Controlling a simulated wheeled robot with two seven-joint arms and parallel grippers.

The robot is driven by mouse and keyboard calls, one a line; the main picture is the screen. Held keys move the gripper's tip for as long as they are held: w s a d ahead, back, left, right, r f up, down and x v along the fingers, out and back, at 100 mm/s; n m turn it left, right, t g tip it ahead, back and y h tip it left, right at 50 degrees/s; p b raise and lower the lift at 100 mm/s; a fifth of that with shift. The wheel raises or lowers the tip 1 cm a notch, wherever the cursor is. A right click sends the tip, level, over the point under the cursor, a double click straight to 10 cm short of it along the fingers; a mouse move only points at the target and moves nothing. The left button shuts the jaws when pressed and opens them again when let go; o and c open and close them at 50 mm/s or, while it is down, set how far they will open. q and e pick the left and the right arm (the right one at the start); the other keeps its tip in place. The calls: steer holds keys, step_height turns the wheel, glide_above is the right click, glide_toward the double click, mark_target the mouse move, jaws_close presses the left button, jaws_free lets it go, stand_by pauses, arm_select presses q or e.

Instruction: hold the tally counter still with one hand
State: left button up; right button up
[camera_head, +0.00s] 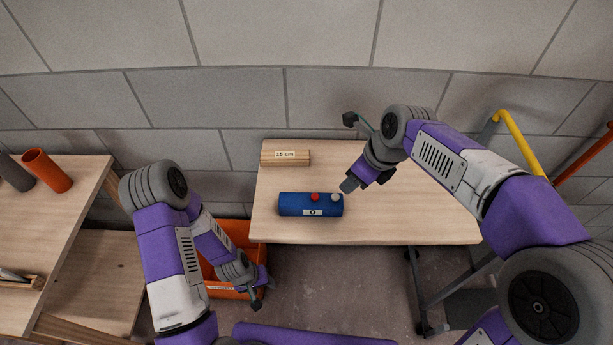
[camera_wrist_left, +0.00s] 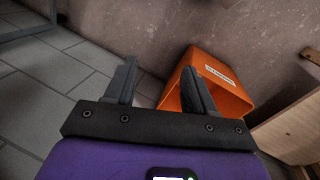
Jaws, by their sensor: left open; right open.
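The tally counter (camera_head: 300,205) is a blue block with a red button, a pale knob and a small white display. It lies on the wooden table near its front left edge. My right gripper (camera_head: 347,184) is just beyond the counter's right end, by the pale knob; whether it touches is unclear. It is open, though its fingers are partly hidden from the head view. My left gripper (camera_head: 262,297) hangs low in front of the table, away from the counter. In the left wrist view its two fingers (camera_wrist_left: 160,85) are apart with nothing between them.
A wooden block (camera_head: 285,158) labelled 15 cm lies behind the counter. An orange bin (camera_head: 236,233) stands on the floor left of the table and shows in the left wrist view (camera_wrist_left: 235,98). Another bench (camera_head: 75,215) is at left. The table's right part is clear.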

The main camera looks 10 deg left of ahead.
arm_select(q)
steer(key=o, duration=0.5)
steer(key=shift+n+y, duration=0.9)
steer(key=a, duration=0.3)
steer(key=w+a, duration=0.1)
steer(key=a, duration=0.7)
steer(key=shift+w+a+f, duration=0.1)
steer(key=shift+w, duration=0.05)
steer(key=shift+c, duration=0.2)
steer(key=a+r+n+y, duration=0.1)
steer(key=a+r, duration=0.1)
steer(key=a, duration=0.8)
steer(key=w+a+r+t, duration=0.1)
steer(key=w+a+r, duration=0.4)
steer(key=w+r, duration=0.1)
steer(key=w+d+r+m+h, duration=0.2)
steer(key=w+d+r+m, duration=0.4)
steer(key=w+d+r, duration=0.3)
step_height(320, 180, up, 16)
steer(key=m+g+y, duration=0.1)
steer(key=m, duration=1.6)
glide_above(293, 199)
steer(key=shift+w+a, duration=0.3)
steer(key=shift+w, duration=0.1)
steer(key=shift+s+d+f+m+g+y, duration=0.2)
steer(key=shift+s+d+m+g+y, duration=0.1)
steer(key=shift+s+m+y, duration=0.15)
steer(key=shift+f, duration=3.75)
